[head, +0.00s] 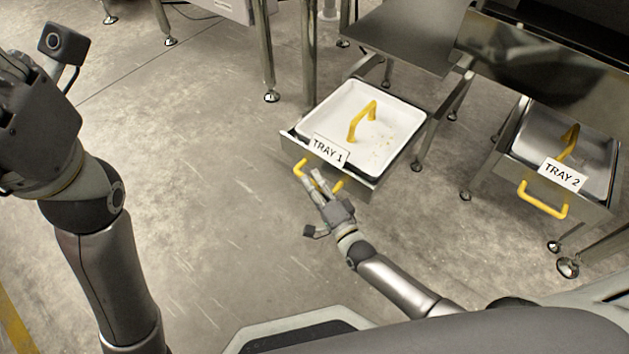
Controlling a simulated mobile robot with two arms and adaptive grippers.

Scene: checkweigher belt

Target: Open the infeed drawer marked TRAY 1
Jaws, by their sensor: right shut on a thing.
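The drawer marked TRAY 1 (376,182) is pulled out, low under the metal frame. A white tray (407,107) with a yellow handle on its top sits in it. The TRAY 1 label (328,150) is on the drawer's front edge. My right gripper (316,180) is shut on the yellow front handle (300,169) of this drawer and hides the handle's middle. My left gripper (20,110) is at the far left, raised well away from the drawers. Its fingers do not show clearly.
A second drawer, marked TRAY 2 (608,208), is at the right with its own yellow front handle (543,201). Metal legs (424,140) stand between the two drawers. The concrete floor (200,190) left of the TRAY 1 drawer is clear.

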